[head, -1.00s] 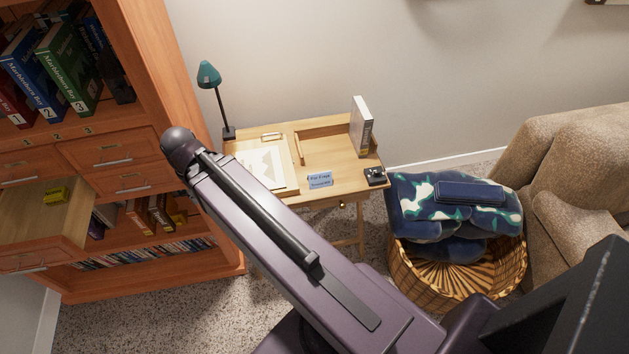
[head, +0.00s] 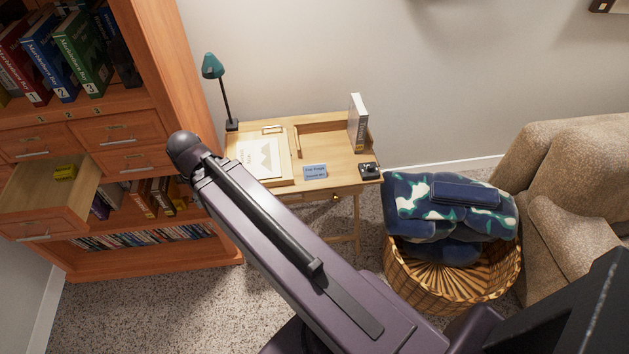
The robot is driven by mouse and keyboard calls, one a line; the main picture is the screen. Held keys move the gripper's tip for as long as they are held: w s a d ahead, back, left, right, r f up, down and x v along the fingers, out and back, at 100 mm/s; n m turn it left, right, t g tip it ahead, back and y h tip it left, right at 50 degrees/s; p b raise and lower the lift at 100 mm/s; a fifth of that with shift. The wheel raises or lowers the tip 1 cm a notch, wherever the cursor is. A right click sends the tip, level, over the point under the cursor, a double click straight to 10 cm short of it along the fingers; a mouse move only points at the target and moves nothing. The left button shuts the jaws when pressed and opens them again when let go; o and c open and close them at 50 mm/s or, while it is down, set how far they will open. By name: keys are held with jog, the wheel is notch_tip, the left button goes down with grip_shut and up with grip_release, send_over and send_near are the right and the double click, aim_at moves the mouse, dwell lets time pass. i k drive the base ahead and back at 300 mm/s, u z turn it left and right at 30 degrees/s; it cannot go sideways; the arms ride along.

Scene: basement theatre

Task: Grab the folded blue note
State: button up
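A small blue note (head: 315,172) with dark writing on it lies on the front part of the wooden desk (head: 347,177), right of a drawing on a board. It looks like a tent-folded card, but it is too small to be sure. My arm crosses the middle of the view, in front of the desk's left side. My gripper is not in the picture, so its distance from the note cannot be seen.
The desk also holds a green lamp (head: 213,68), a grey-white book (head: 357,122) and a small black object (head: 369,170). A bookcase with an open drawer (head: 48,201) containing a yellow box (head: 65,172) stands left. A blanket-filled basket (head: 452,291) and sofa (head: 575,170) stand right.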

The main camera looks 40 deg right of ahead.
aim_at(316, 171)
jog(key=u, duration=0.05)
jog(key=k, duration=1.7)
jog(key=z, duration=1.1)
jog(key=i, duration=1)
jog(key=z, duration=0.05)
